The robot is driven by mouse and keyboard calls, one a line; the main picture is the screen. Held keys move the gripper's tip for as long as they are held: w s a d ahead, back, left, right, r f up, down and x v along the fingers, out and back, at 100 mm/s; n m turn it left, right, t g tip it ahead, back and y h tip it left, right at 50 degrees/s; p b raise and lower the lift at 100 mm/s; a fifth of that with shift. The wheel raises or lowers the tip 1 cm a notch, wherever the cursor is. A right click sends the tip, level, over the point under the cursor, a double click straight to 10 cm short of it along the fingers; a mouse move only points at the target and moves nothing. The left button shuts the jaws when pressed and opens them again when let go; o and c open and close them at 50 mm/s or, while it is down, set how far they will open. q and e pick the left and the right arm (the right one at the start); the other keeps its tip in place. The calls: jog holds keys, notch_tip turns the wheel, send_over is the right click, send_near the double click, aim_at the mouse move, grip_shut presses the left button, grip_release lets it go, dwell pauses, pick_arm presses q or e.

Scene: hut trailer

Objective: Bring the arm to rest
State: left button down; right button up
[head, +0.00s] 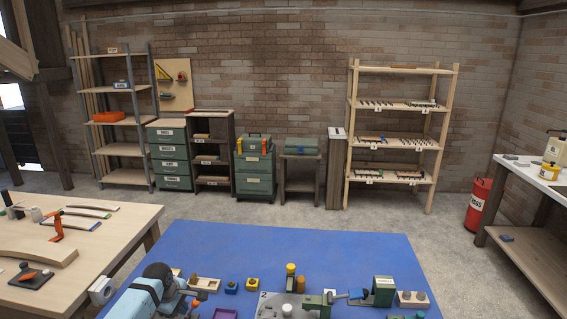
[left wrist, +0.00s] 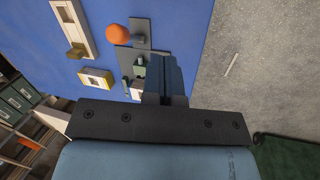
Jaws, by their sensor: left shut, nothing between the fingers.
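My left arm, light blue with a dark round joint, comes in at the bottom left of the head view, over the near left part of the blue bench top (head: 250,246). My left gripper (left wrist: 165,75) shows in the left wrist view with its dark fingers together and nothing between them. Under and beyond the fingers, a dark grey plate with an orange knob (left wrist: 117,32) and a small yellow-and-white block (left wrist: 96,78) lie on the blue surface. I cannot tell whether the fingers touch anything. My right gripper is not in view.
Along the bench's near side stand a yellow-topped piece (head: 291,272), a green block (head: 384,289), a purple tray (head: 225,314) and other small parts. A wooden table (head: 110,240) is at left, a white-topped bench (head: 535,171) at right. The bench's far half is clear.

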pick_arm(q)
jog(key=s+d+f+m+t, duration=0.2)
jog(key=s+d+f+m, duration=0.3)
jog(key=s, duration=0.5)
jog(key=s+d+f+m+t, duration=0.2)
jog(key=s+d+f+m, duration=0.15)
jog(key=s+f, duration=0.4)
jog(key=s+d+r+m+t, duration=0.2)
jog(key=s+r+m, duration=0.1)
jog(key=s, duration=0.7)
jog(key=s+d+r+m+t+h, duration=0.1)
jog(key=s+r+m, duration=0.3)
jog(key=s, duration=0.7)
jog(key=shift+s+d+r+m+t+h, duration=0.15)
jog(key=shift+s+d+m+t+h, duration=0.35)
jog(key=shift+m, duration=0.65)
